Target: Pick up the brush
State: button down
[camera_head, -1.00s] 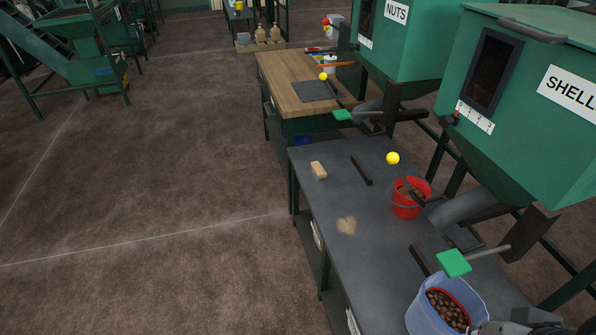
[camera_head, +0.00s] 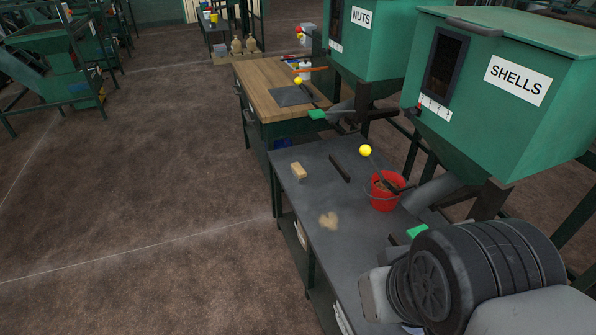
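A small tan block (camera_head: 299,171), which looks like the brush, lies on the dark grey metal table (camera_head: 315,195), near its left edge. Its bristles cannot be made out at this size. A beige patch (camera_head: 329,221) of what looks like spilled dust lies on the table nearer to me. Part of my own arm, dark and grey, fills the lower right of the view and covers the near right part of the table. My gripper's fingers do not show. Nothing covers the tan block.
A red bucket (camera_head: 386,191) stands right of the block, under the green SHELLS hopper (camera_head: 490,85). A dark bar (camera_head: 340,168) lies between block and bucket. A yellow-knobbed lever (camera_head: 366,151) rises near the bucket. A wooden-topped bench (camera_head: 255,80) stands behind.

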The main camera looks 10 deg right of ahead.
aim_at(298, 171)
jog(key=i+j+z, duration=0.15)
jog(key=i+j, duration=0.2)
jog(key=i, duration=0.15)
jog(key=i+j+z, duration=0.2)
jog(key=i+j, duration=0.2)
jog(key=i+j+z, duration=0.15)
jog(key=i+j, duration=0.35)
jog(key=i+j+z, duration=0.15)
jog(key=i+j, duration=0.25)
jog(key=i+j+z, duration=0.15)
jog(key=i+j, duration=0.2)
jog(key=j, duration=0.35)
